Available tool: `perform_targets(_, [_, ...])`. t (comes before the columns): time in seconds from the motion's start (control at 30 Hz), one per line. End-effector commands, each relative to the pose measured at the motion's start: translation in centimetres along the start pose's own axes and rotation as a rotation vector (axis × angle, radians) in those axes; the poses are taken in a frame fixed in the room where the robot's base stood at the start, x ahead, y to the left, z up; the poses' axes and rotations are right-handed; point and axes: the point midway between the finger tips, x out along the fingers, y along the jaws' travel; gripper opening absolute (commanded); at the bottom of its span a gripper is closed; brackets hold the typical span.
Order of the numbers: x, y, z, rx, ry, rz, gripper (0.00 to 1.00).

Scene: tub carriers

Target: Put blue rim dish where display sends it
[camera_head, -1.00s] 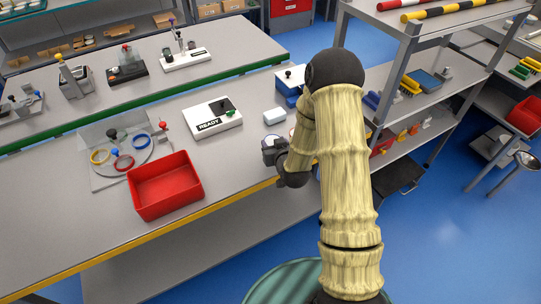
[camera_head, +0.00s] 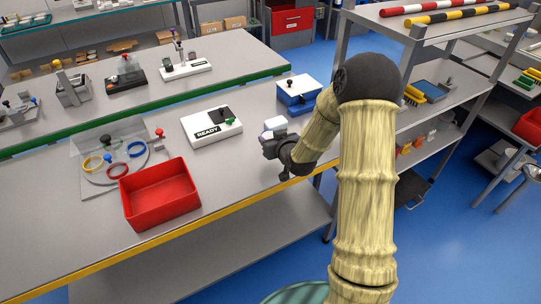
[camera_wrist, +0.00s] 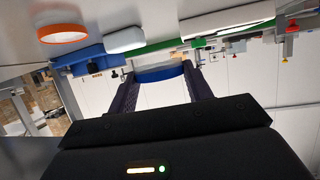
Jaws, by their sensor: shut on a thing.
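My gripper (camera_wrist: 160,88) is shut on the blue rim dish (camera_wrist: 159,74), whose blue band shows between the two fingers in the wrist view. In the head view my gripper (camera_head: 271,147) is over the front part of the bench, just in front of a small white block in the picture. The dish is hard to make out there. A white unit labelled READY (camera_head: 210,131) with a dark panel and a green knob stands left of my gripper. Yellow (camera_head: 93,163), red (camera_head: 117,170) and blue rings (camera_head: 136,149) lie on a round plate at left.
A red tub (camera_head: 160,194) stands at the bench's front left. The white block (camera_head: 275,123) and a blue-and-white box (camera_head: 298,94) stand near my gripper. An orange-rimmed dish (camera_wrist: 62,33) shows in the wrist view. A shelf rack (camera_head: 450,112) is at right. Bare bench (camera_head: 238,178) lies between tub and gripper.

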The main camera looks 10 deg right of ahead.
Motion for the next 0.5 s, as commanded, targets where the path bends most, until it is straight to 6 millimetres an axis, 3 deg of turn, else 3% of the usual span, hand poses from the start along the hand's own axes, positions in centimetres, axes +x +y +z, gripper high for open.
perform_targets(0.17, [1.0,0.3,2.6,0.003,-0.003,0.004,0.24])
perform_targets(0.5, [1.3,-0.4,2.9,-0.002,0.001,-0.006,0.24])
